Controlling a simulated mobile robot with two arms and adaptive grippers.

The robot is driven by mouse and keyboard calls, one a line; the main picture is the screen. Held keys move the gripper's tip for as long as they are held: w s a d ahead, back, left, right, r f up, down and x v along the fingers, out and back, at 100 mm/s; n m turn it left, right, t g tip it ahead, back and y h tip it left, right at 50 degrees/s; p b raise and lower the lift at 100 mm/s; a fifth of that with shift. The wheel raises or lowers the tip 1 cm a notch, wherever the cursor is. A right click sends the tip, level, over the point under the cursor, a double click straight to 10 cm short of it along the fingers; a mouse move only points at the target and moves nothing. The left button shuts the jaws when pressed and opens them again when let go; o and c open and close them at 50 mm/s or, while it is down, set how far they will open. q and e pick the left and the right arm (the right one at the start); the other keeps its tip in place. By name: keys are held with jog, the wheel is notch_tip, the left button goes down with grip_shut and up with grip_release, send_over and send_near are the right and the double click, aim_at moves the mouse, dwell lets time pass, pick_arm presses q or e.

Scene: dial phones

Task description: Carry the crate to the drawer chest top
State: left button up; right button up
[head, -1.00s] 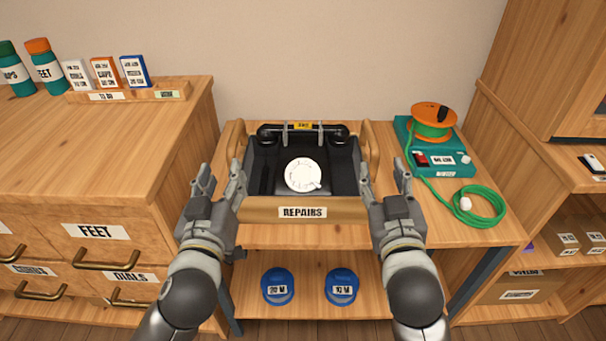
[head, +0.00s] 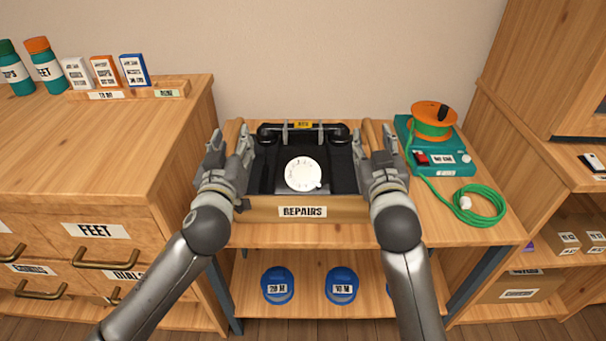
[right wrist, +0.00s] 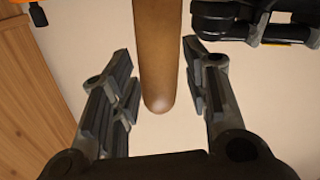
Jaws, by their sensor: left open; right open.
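The wooden crate (head: 255,210), labelled REPAIRS, stands on the bench top with a black dial phone (head: 328,178) inside it. My left gripper (head: 229,145) is open at the crate's left handle (head: 232,131). My right gripper (head: 375,145) is open at the right handle (head: 387,131). In the right wrist view the wooden handle (right wrist: 157,60) lies between the two spread fingers (right wrist: 163,100), with gaps on both sides. The left fingers partly hide the left handle. The drawer chest top (head: 110,140) is to the left, higher than the bench.
A wooden rack (head: 172,92) with small boxes and teal bottles (head: 47,68) stand at the chest top's back; its front is clear. A teal unit (head: 445,160) with an orange reel and green cable (head: 487,205) lies right of the crate. Blue round items (head: 277,287) sit below.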

pick_arm(q)
jog(key=shift+c, duration=0.4)
pick_arm(e)
jog(key=shift+c, duration=0.4)
pick_arm(q)
grip_shut()
pick_arm(e)
grip_shut()
